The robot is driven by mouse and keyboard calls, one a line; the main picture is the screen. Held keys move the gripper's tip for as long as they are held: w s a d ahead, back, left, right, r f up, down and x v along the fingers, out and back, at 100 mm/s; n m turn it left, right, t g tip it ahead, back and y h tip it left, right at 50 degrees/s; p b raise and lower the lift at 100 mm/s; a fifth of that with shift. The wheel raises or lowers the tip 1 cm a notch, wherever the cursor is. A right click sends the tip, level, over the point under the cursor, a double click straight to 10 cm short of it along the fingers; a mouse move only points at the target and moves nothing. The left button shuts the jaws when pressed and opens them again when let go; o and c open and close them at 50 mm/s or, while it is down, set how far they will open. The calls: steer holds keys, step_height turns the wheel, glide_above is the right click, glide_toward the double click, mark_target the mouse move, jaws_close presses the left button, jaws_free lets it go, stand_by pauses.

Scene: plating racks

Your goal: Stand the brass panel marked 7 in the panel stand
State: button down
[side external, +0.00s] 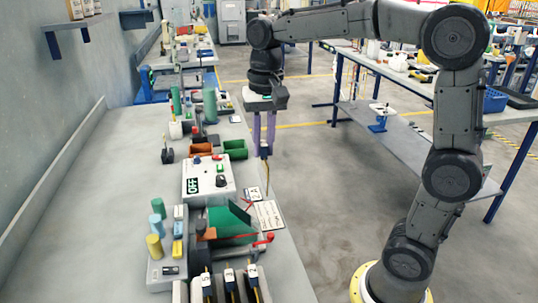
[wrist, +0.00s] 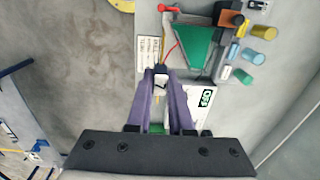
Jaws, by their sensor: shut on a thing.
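My gripper (side external: 264,145) has purple fingers pointing down and is shut on a thin panel (side external: 266,168) with a pale tag at its top. The panel hangs roughly upright above the bench's right edge. In the wrist view the tag (wrist: 161,83) sits between the fingertips and carries a dark mark that looks like a 7. The panel's lower part is mostly hidden there. Several tagged dark panels with yellow edges (side external: 231,284) stand in a grey holder at the bottom of the side view, cut off by the frame. I cannot tell which fixture is the panel stand.
A white box marked OFF (side external: 208,182) stands left of my gripper. Nearer are a green wedge-shaped fixture (side external: 228,220) with a red-ended lead, a white card (side external: 268,215) and a block with coloured cylinders (side external: 165,262). Orange and green bins (side external: 235,149) lie behind. Open floor is to the right.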

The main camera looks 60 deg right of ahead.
steer(key=a, duration=2.7)
step_height(320, 180, down, 6)
steer(key=shift+s+a+r, duration=0.15)
steer(key=shift+r, duration=0.05)
step_height(320, 180, down, 8)
steer(key=shift+f, duration=0.2)
steer(key=shift+f, duration=0.1)
stand_by(0.4)
steer(key=c, duration=0.7)
jaws_free()
steer(key=shift+c, duration=0.2)
